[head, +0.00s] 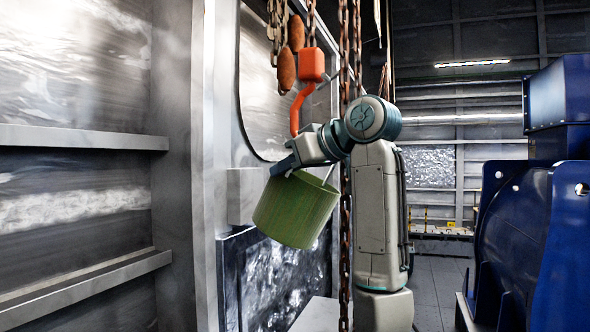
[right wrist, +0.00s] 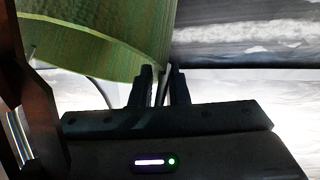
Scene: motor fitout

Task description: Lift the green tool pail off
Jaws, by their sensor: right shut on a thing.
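The green tool pail (head: 296,210) hangs tilted in the middle of the head view, below my right gripper (head: 285,168). The right gripper is shut at the pail's upper rim side. In the right wrist view the pail (right wrist: 95,40) fills the upper left, and the fingers (right wrist: 162,88) are close together on a thin part beside it, which looks like its handle. An orange hook (head: 299,108) hangs on a chain just above my right wrist; it appears apart from the pail, though the arm partly hides this area. My left gripper is not in view.
Rusty chains (head: 345,250) hang close beside my right arm. An orange hook block (head: 311,64) hangs above. A large blue motor (head: 530,220) stands at the right. Grey metal wall panels with ledges (head: 80,137) fill the left. Open floor (head: 437,285) shows between arm and motor.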

